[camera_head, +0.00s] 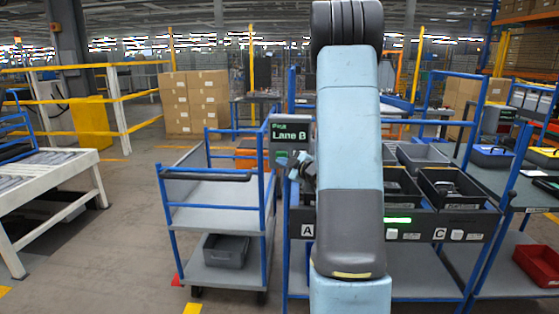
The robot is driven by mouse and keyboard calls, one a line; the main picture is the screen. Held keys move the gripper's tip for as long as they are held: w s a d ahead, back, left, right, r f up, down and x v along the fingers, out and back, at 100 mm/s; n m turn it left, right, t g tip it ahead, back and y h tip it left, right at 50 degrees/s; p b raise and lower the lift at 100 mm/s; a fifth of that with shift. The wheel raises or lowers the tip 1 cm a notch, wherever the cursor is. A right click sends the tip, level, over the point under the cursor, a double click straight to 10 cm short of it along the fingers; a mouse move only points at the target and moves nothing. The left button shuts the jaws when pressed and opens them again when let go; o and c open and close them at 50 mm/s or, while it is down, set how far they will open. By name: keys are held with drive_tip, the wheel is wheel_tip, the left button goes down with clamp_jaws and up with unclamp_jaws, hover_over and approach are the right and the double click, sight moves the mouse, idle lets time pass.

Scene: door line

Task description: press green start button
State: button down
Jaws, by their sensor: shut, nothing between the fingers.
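A dark panel (291,134) with green "Lane B" lettering stands left of my arm, above the blue-framed rack. A small green button (282,154) shows on the panel's lower part. My gripper (296,168) is small in the view, just right of and slightly below the green button, in front of the panel. It is shut and holds nothing. I cannot tell whether its tips touch the panel. My blue-grey arm hides what lies right of the panel.
A blue-framed cart (215,190) with a grey bin (226,251) stands left of the rack. The rack holds dark bins (455,188) above labels A and C. A white conveyor table (50,180) is at far left, a red bin (540,265) at lower right. Floor between conveyor and cart is open.

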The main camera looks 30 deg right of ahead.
drive_tip(key=shift+s, duration=0.1)
drive_tip(key=s+a, duration=0.1)
drive_tip(key=s, duration=0.1)
drive_tip(key=s+a, duration=0.1)
drive_tip(key=s, duration=0.1)
drive_tip(key=shift+a, duration=0.4)
idle(0.8)
